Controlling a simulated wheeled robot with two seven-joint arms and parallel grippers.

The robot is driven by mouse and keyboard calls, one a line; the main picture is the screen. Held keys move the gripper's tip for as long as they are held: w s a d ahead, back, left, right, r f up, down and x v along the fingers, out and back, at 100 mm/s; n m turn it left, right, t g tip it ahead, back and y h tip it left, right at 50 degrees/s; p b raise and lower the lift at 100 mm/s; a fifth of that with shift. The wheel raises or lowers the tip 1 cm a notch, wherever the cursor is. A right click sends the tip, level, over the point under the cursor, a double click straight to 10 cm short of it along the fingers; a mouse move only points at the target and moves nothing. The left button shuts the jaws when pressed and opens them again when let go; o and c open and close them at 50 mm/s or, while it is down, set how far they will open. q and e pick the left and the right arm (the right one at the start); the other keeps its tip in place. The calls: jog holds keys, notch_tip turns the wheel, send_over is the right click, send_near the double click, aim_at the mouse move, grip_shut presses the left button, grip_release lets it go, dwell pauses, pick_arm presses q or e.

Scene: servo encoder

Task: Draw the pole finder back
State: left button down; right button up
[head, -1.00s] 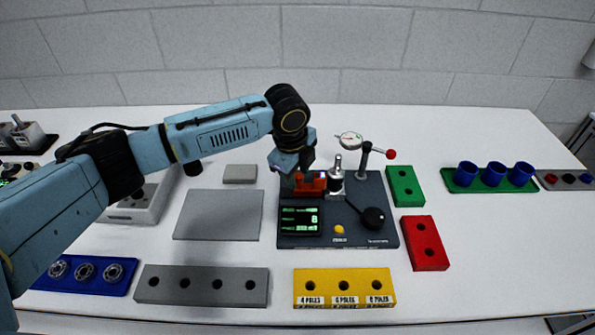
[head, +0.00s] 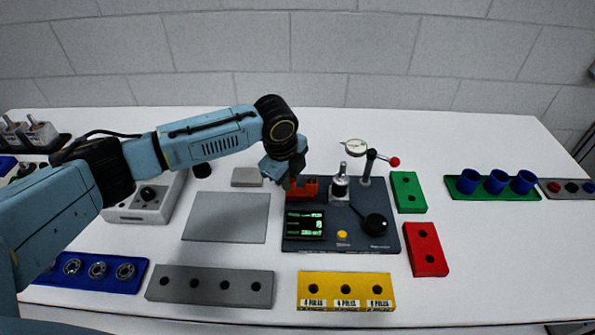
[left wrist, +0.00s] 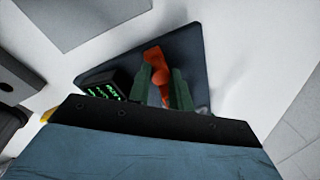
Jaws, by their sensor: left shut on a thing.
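The red-orange pole finder (head: 308,187) sits at the back left of the dark base plate (head: 365,240), left of the metal spindle (head: 340,183) with a visible gap. My left gripper (head: 289,184) reaches down onto its left part, and the fingertips are mostly hidden in the head view. In the left wrist view the green fingers of the left gripper (left wrist: 163,80) are closed on the pole finder (left wrist: 155,56). A small screen with green lines (head: 304,224) stands in front of the pole finder; it also shows in the left wrist view (left wrist: 112,90). My right gripper is not in view.
A dial gauge (head: 354,147) and a red-tipped lever (head: 394,162) stand behind and right of the spindle.

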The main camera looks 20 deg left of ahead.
pick_arm(q)
jog(key=shift+a, duration=0.15)
jog(key=c, duration=1.3)
grip_release()
jog(key=shift+s+a, duration=0.1)
jog(key=shift+s, duration=0.05)
jog(key=shift+o, duration=0.2)
jog(key=shift+r, duration=0.3)
notch_tip(320, 180, up, 12)
jog(key=s, duration=0.2)
jog(key=shift+s+a+r, duration=0.15)
jog(key=shift+a+r, duration=0.1)
jog(key=shift+a, duration=0.1)
